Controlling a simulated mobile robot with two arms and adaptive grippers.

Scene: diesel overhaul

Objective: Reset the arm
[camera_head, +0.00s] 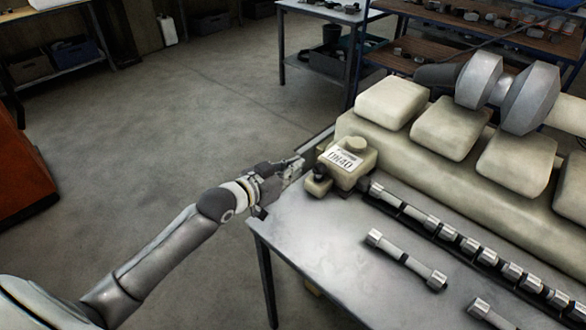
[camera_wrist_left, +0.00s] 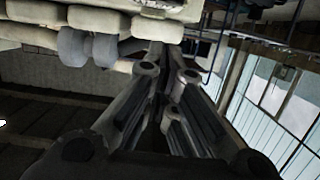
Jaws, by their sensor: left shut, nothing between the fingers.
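My left arm comes in from the lower left in the head view. Its left gripper (camera_head: 292,168) is at the table's left corner, close beside a beige canister (camera_head: 346,168) with a white label. I cannot tell whether they touch. In the left wrist view the gripper's dark fingers (camera_wrist_left: 165,85) are shut and hold nothing. My right gripper is not in view.
A grey metal table (camera_head: 335,240) carries a large beige engine block (camera_head: 430,150), a row of shiny cylindrical parts (camera_head: 465,245) and a loose rod-like part (camera_head: 405,260). Shelves (camera_head: 470,30) stand behind. The concrete floor (camera_head: 200,110) left of the table is clear.

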